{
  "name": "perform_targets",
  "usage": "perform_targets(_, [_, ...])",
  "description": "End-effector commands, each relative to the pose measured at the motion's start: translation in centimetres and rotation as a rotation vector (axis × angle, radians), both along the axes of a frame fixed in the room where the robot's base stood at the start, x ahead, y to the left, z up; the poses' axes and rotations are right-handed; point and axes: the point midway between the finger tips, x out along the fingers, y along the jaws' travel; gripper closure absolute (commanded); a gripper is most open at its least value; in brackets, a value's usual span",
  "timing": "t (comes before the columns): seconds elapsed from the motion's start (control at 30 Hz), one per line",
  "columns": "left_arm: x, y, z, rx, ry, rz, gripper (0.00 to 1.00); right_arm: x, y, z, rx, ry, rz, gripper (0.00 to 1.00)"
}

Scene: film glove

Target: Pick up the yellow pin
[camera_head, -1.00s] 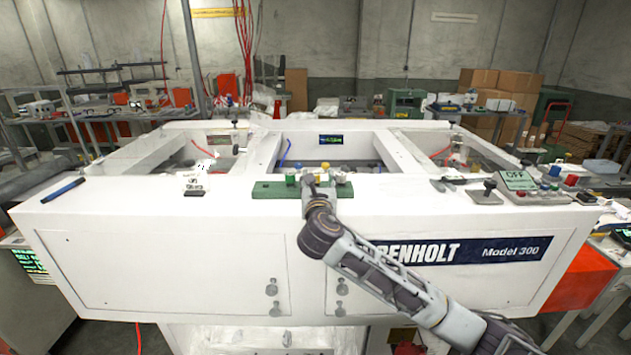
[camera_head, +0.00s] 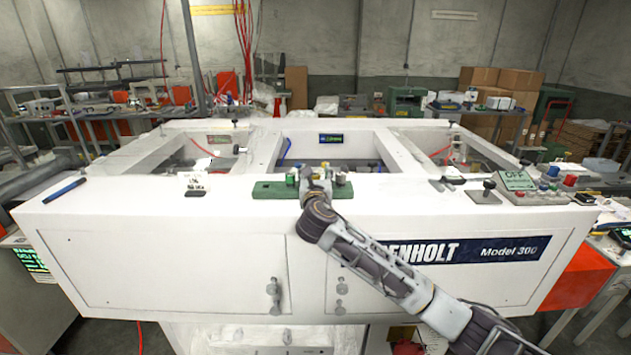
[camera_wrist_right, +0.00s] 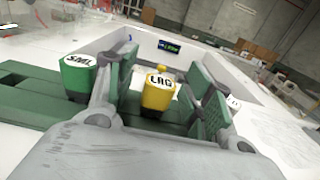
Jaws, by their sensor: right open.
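The yellow pin (camera_wrist_right: 157,94), with LRG on its top, stands upright in the right wrist view. My right gripper (camera_wrist_right: 162,90) is open, with one ribbed green finger on each side of the pin. Clear gaps show, so neither finger looks closed on it. In the head view my right gripper (camera_head: 316,178) is over the green rack (camera_head: 262,190) on the white machine's front edge. It is small there and hides part of the pins. The green pin (camera_wrist_right: 78,75), marked SML, stands left of the fingers. My left gripper is out of view.
A white pin (camera_wrist_right: 233,103) shows partly behind the right finger. The white machine (camera_head: 160,250) has open bays behind the rack. A blue marker (camera_head: 65,189) lies far left. A control panel with a lever (camera_head: 487,188) sits to the right.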

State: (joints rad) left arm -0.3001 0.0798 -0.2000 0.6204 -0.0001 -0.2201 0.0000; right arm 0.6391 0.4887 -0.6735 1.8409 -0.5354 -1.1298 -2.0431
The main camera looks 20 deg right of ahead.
Motion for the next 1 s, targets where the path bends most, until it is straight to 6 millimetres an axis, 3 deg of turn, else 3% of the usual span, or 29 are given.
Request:
perform_targets(0.23, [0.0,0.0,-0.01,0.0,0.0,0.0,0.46,-0.02,0.0,-0.01,0.0,0.0,0.0,0.49])
perform_targets(0.6, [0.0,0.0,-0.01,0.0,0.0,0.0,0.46,-0.02,0.0,-0.02,-0.001,0.0,0.0,0.97])
perform_targets(1.0, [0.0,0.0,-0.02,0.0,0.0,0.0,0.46,-0.02,-0.02,0.46,0.0,-0.001,-0.001,0.99])
